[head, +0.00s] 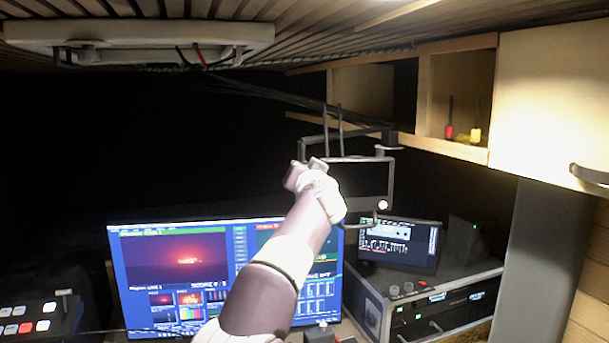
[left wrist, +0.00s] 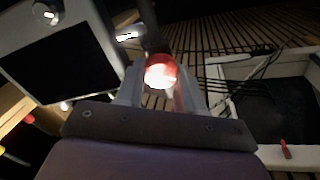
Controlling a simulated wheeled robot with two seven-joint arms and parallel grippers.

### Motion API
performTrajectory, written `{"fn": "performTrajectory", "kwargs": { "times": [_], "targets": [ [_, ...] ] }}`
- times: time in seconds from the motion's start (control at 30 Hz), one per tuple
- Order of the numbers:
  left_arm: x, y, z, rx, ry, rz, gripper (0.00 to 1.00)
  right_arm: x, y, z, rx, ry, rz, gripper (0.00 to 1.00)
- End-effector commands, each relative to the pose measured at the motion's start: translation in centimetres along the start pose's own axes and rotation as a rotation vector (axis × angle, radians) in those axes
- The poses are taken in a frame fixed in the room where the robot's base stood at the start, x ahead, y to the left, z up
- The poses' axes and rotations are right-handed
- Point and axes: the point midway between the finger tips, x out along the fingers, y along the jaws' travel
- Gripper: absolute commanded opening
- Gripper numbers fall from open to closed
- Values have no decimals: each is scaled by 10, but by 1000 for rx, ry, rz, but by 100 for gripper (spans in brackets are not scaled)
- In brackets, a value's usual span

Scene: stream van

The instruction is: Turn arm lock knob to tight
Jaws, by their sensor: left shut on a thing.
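The arm lock knob (left wrist: 161,73) is red and rounded, at the end of a dark post in the left wrist view. It sits between the two pale fingers of my left gripper (left wrist: 160,88), which is shut on it. In the head view my left gripper (head: 312,172) is raised beside a small dark screen on a black arm (head: 318,136), and it hides the knob. The knob's turn position cannot be read. My right gripper is not in view.
The small dark screen (head: 362,180) hangs just right of my gripper. Below are a large lit monitor (head: 130,270), a small lit display (head: 405,243) and a rack case (head: 370,305). A wooden shelf (head: 460,148) and a cabinet (head: 550,90) are at upper right.

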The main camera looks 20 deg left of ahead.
Motion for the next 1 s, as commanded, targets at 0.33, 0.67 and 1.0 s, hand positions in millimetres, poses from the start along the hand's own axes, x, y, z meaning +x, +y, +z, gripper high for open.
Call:
{"fn": "performTrajectory", "kwargs": {
  "times": [0.33, 0.67, 1.0],
  "targets": [
    [0, 2, 1, 328, -3, 2, 7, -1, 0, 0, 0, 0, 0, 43],
    [0, 3, 2, 641, -3, 2, 7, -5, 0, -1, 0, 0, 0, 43],
    [0, 3, 2, 921, -3, 2, 7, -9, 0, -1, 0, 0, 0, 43]
  ]
}}
